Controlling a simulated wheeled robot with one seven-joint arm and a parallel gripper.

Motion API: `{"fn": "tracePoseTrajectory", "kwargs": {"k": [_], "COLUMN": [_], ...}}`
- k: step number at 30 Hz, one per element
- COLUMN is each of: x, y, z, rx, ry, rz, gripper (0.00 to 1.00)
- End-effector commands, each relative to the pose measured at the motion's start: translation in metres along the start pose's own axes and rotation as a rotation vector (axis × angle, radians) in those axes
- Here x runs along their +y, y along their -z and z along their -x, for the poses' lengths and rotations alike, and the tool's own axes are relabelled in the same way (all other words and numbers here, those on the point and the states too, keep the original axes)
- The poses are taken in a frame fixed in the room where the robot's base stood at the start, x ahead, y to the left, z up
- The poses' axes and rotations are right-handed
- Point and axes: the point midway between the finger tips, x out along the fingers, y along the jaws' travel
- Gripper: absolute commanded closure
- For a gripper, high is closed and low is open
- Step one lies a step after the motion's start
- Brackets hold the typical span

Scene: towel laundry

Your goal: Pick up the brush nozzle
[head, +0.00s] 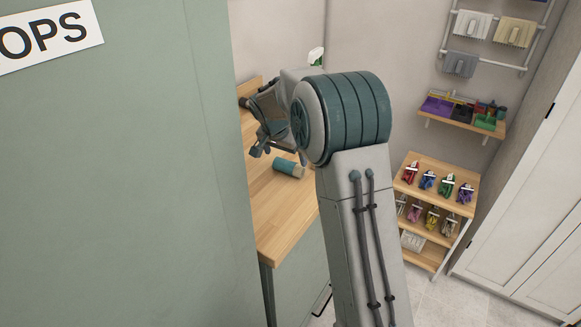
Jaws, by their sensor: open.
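My gripper (268,152) is open, above the worktop and to the left of the cylinder in the picture. The two look apart, but the height of the fingers over the wood is hard to tell. My arm hides part of the worktop's right side and back.
A large green panel (130,180) fills the left side. A wooden shelf unit (408,187) with several colourful items stands at the right. Above it are a small wall shelf (460,122) and a towel rack (485,58). White doors (520,190) stand at far right.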

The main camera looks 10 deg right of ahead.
Motion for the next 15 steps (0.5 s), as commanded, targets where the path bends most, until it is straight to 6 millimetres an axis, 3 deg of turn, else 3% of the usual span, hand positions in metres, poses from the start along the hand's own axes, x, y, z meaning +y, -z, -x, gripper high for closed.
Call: {"fn": "tracePoseTrajectory", "kwargs": {"k": [5, 15], "x": [-0.001, 0.001], "y": [-0.001, 0.004], "z": [-0.010, -0.053], "rx": [-0.001, -0.001], "ry": [0.001, 0.002], "rz": [0.002, 0.005], "gripper": [0.00, 0.00]}}
